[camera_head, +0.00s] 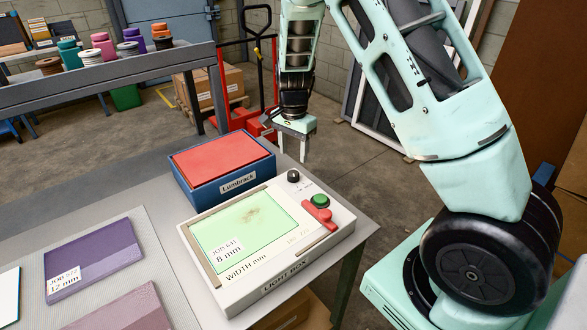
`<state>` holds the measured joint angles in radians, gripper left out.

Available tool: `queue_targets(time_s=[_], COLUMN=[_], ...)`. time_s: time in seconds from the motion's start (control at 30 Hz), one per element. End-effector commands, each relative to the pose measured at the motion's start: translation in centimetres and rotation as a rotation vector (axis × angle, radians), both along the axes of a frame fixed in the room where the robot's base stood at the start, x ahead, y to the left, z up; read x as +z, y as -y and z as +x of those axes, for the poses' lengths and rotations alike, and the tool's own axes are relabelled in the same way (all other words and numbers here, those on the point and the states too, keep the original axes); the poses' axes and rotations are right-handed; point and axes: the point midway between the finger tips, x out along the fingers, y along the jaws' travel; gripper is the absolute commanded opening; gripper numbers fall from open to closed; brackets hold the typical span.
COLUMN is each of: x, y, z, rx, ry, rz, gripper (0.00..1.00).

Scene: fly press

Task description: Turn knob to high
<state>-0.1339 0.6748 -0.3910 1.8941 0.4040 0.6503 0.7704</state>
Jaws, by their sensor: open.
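The light box (328,233) lies on the table at the centre, with a lit green panel marked "JOB 641, 8 mm". A small black knob (293,176) stands at its far corner. Beside it are a green button (320,201) and a red rocker or lever (318,213). The knob's scale markings are too small to read. My gripper (293,156) hangs above and behind the knob, fingers pointing down and apart, holding nothing. Its fingers appear clear of the knob.
A blue box with a red top (222,157), labelled "Lumbrack", stands left of the gripper, close to the light box. A purple block (93,259) and a mauve block (118,312) lie on the mat at left. Open floor lies beyond the table's right edge.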

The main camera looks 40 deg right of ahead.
Motion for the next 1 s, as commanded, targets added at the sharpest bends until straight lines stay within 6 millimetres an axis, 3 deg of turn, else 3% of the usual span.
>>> queue_targets(time_s=[0.2, 0.4, 0.8, 0.83, 1.0], x=[-4.3, -6.8, -7.6, -7.6, -7.6], y=[0.0, 0.0, 0.0, 0.0, 0.0], z=[-0.1, 0.0, 0.0, 0.0, 0.0], rx=[-0.002, 0.000, 0.000, 0.000, 0.000], ry=[-0.004, -0.001, 0.000, 0.000, 0.000], rz=[0.001, 0.001, 0.001, 0.001, 0.001], gripper=[0.53, 0.53, 0.53, 0.51, 0.09])
